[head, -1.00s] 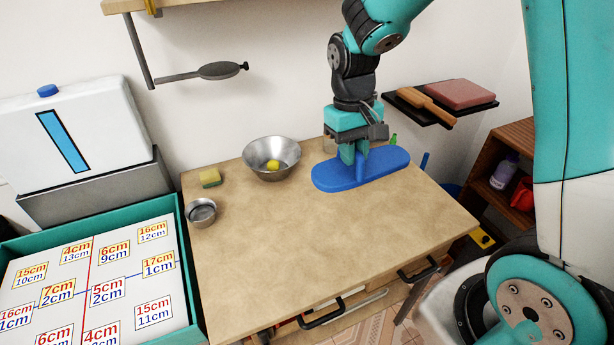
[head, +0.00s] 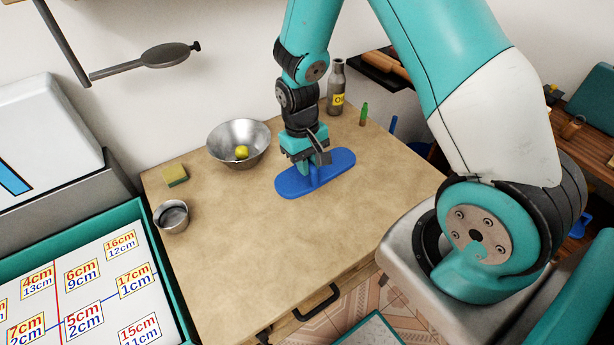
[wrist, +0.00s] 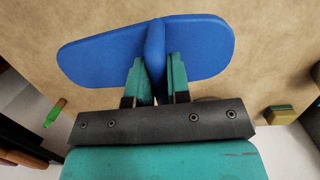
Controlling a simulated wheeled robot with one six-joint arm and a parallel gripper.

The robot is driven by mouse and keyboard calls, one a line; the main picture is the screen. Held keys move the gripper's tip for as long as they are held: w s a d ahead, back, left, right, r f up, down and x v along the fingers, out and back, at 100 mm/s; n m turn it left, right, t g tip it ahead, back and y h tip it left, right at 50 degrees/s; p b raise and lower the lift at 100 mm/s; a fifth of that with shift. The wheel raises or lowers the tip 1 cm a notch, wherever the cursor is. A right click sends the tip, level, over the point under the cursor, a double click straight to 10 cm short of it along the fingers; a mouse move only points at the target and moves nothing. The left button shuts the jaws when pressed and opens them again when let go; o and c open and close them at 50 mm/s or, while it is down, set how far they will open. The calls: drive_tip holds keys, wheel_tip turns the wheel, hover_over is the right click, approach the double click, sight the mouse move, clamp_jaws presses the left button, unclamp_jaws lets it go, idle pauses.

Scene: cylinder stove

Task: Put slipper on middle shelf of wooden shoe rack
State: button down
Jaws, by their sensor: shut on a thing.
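The blue slipper (head: 338,166) is at the back right of the wooden table in the head view, sole down, with a raised strap across its middle. I cannot tell whether it touches the tabletop or hangs just above it. My gripper (head: 312,178) points down and is shut on the strap. In the wrist view the slipper (wrist: 205,45) lies crosswise, with its raised strap between the two teal fingers of my gripper (wrist: 156,75). No wooden shoe rack can be made out for certain; brown wooden shelving (head: 597,140) shows only partly at the far right.
A metal bowl (head: 224,154) with a yellow fruit, a sponge (head: 174,175) and a small metal cup (head: 172,217) stand on the table's left. A grey bottle (head: 337,92) and a small green bottle (head: 364,115) stand at the back right. The table's front middle is clear.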

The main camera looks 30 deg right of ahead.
sight(307, 180)
drive_tip(key=shift+f, duration=2.85)
drive_tip(key=c, duration=1.1)
unclamp_jaws()
drive_tip(key=shift+f, duration=0.1)
